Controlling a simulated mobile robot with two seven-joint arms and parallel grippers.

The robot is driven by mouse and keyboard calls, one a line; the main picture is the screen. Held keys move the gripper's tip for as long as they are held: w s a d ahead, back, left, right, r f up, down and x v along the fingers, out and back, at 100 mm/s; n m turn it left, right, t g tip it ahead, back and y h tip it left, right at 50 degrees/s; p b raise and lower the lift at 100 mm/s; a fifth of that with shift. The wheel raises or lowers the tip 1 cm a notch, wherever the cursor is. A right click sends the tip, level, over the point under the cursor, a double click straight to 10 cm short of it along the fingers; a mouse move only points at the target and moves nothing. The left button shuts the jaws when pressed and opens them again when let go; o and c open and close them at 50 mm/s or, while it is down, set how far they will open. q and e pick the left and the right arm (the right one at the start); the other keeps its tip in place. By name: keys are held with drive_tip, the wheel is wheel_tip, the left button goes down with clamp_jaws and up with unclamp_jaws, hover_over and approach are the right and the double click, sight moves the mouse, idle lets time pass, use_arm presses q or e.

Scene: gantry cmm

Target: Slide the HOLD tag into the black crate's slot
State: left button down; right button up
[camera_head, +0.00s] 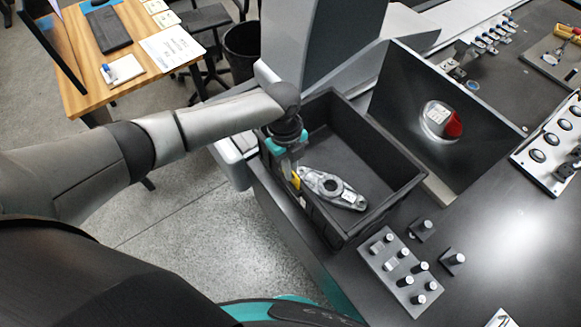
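The black crate (385,203) stands on the dark table, open at the top, with a grey metal casting (331,188) lying on its floor. My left gripper (293,172) points down at the crate's left wall, its teal-trimmed body above the rim. A small yellow tag, the HOLD tag (296,181), shows at the fingertips, and the fingers look shut on it. It is upright, close to the wall. Its lettering is too small to read. The slot is hidden, so I cannot tell whether the tag is in it. My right gripper is out of view.
A grey block with several pegs (403,272) sits right of the crate, with two small pegged blocks (453,260) beside it. A dark panel (400,110) with a red-and-white round item stands behind the crate. The table's right front is mostly clear.

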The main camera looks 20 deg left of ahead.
use_arm(q)
drive_tip(key=shift+f, duration=0.1)
idle(0.3)
drive_tip(key=shift+f+b, duration=0.35)
drive_tip(key=shift+f, duration=0.2)
drive_tip(key=c, duration=1)
unclamp_jaws()
drive_tip(key=shift+o, duration=0.4)
drive_tip(key=shift+o, duration=1)
drive_tip(key=shift+r, duration=0.1)
